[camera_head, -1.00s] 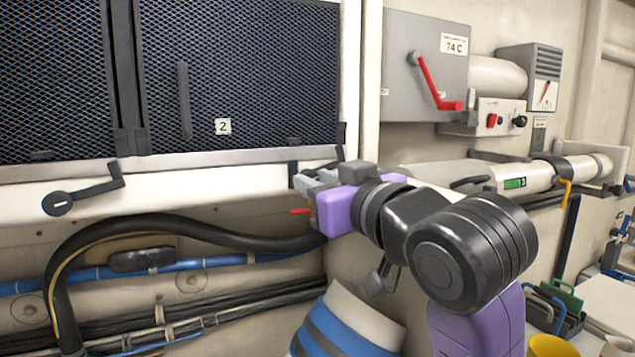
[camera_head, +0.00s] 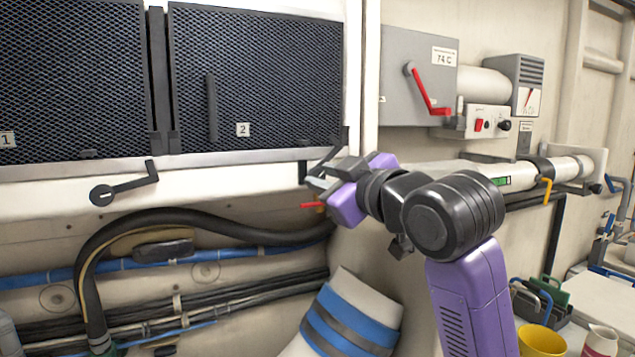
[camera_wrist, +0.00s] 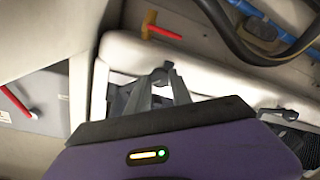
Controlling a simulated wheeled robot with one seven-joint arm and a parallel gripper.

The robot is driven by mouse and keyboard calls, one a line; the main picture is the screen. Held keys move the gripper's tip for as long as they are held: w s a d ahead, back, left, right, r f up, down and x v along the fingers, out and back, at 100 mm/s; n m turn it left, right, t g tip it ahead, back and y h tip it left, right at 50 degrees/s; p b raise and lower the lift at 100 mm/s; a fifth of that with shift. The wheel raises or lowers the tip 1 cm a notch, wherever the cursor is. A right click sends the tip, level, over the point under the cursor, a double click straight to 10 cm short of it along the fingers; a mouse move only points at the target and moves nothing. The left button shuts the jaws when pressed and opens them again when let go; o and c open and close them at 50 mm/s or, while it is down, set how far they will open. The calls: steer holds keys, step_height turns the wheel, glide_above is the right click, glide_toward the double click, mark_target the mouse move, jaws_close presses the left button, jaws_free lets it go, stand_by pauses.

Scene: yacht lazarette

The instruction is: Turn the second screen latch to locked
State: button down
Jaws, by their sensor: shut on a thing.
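The screen marked 2 (camera_head: 258,80) is a black mesh panel in the head view. Its latch is mostly hidden by my gripper below the panel's lower right corner. My gripper (camera_head: 318,182), purple with grey fingers, is tilted and shut on that latch. In the wrist view the fingers (camera_wrist: 160,90) close around a dark grey part of the second latch (camera_wrist: 161,73) on the white ledge. How far the latch is turned cannot be told. The other latch (camera_head: 124,189), black with a round hub, lies left on the ledge, its arm pointing right and slightly up.
The screen marked 1 (camera_head: 70,85) is at the left. A black hose (camera_head: 200,220) and blue pipe run below the ledge. A grey box with a red handle (camera_head: 428,92) is to the right.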

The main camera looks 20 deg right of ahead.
steer(key=n, duration=0.4)
steer(key=shift+b, duration=0.3)
steer(key=shift+a+n+g+h+b, duration=0.15)
steer(key=shift+n+g+h+b, duration=0.25)
steer(key=shift+n, duration=2.2)
steer(key=c, duration=1.1)
jaws_free()
steer(key=shift+c, duration=0.2)
steer(key=s+b, duration=0.2)
steer(key=s, duration=0.5)
steer(key=shift+s+r, duration=0.35)
steer(key=shift+s, duration=0.05)
